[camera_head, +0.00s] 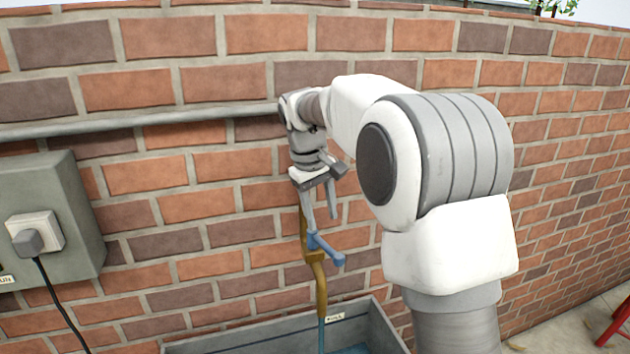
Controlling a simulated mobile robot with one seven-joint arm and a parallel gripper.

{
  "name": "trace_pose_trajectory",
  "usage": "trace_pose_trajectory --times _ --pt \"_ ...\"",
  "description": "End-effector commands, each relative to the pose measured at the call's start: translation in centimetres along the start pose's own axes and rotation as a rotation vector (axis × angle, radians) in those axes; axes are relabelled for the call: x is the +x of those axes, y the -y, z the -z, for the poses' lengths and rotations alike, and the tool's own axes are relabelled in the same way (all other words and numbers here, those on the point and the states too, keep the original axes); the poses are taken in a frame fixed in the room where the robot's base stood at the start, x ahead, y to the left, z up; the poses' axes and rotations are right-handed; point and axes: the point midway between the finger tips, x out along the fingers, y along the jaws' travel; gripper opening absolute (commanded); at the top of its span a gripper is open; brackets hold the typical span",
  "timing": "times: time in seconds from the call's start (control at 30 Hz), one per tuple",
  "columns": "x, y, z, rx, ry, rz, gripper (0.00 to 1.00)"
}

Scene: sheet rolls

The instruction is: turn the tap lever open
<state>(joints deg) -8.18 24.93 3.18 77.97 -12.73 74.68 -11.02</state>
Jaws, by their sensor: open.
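The tap (318,285) is a brass-coloured pipe on the brick wall, with a blue lever (327,250) that slants down to the right to a rounded end. A thin blue strand, which looks like water, runs from below the tap's spout into the grey trough (240,341). My gripper (322,222) is open and points down just above the lever. One finger reaches down close to the lever's upper left end. I cannot tell whether it touches. My gripper hides the upper part of the tap.
A grey electrical box (75,205) with a white socket, plug and black cable (62,305) is on the wall at left. A grey pipe (150,124) runs along the wall. A red object (617,322) stands at the lower right.

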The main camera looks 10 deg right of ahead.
Motion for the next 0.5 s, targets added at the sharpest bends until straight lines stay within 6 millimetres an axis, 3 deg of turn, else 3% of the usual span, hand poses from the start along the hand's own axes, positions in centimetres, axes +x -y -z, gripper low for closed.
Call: trace_pose_trajectory --times 0.2,0.5 --pt "-5.4 0.0 0.1 0.0 -0.004 0.0 0.52" --pt "-8.9 0.0 0.0 0.001 -0.001 0.0 0.52"
